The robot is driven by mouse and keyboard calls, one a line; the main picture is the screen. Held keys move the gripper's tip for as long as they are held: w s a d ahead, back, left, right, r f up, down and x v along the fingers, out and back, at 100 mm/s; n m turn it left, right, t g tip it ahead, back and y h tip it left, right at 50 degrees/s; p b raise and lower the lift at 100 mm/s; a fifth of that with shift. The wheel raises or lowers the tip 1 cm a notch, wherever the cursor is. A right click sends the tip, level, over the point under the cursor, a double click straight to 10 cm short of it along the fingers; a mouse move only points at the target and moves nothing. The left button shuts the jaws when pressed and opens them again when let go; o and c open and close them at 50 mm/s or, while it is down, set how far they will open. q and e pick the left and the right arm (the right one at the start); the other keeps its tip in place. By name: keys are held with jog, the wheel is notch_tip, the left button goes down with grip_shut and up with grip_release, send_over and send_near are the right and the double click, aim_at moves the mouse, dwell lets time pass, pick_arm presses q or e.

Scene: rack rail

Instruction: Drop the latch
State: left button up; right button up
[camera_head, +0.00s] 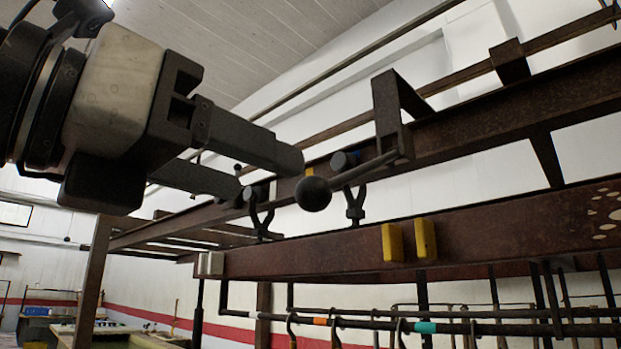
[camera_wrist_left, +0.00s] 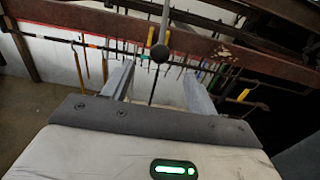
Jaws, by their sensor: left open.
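The latch is a lever with a dark ball knob (camera_head: 313,193) and a thin rod (camera_head: 362,169) that runs up to a bracket (camera_head: 388,105) on the rusty upper rail. The rod lies nearly level in the head view, the knob end slightly lower. My left gripper (camera_head: 270,174) is open and empty, its fingertips just left of the knob. In the left wrist view the knob (camera_wrist_left: 160,53) shows beyond the fingertips, roughly midway between the two fingers (camera_wrist_left: 160,78). I cannot tell whether a finger touches it. My right gripper is not in view.
Below the lever runs a rusty lower beam (camera_head: 320,255) with yellow blocks (camera_head: 393,242) on it. Forked hooks (camera_head: 355,205) stand between rail and beam. A bar with hanging tools (camera_head: 450,328) is under the beam. Open air lies below my left gripper.

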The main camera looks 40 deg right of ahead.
aim_at(299, 190)
pick_arm(q)
jog(key=d, duration=0.8)
jog(key=shift+w+d, duration=0.2)
jog(key=shift+w, duration=0.15)
jog(key=c, duration=0.9)
